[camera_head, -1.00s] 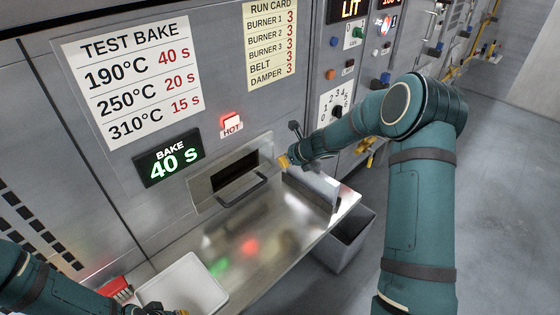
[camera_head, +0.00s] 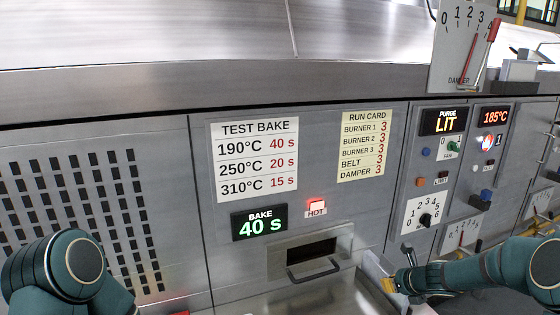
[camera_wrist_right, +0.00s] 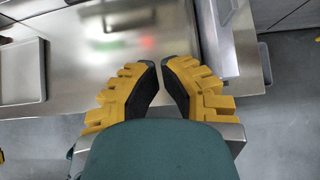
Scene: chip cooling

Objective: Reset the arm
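My right arm (camera_head: 460,280) comes in from the lower right of the head view. Its yellow-padded gripper (camera_head: 388,284) is beside the right end of the metal shelf. In the right wrist view the same gripper (camera_wrist_right: 161,68) has its two fingers apart, with a narrow gap between the tips and nothing held. My left arm (camera_head: 65,272) shows at the lower left of the head view as a dark teal bent link. Its gripper is out of the picture.
The oven slot (camera_head: 312,252) with its handle is in the panel above the metal shelf (camera_head: 325,302). The bake display (camera_head: 260,224) reads 40 S and the HOT lamp (camera_head: 317,204) glows red. A pale tray (camera_wrist_right: 22,70) lies left in the wrist view.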

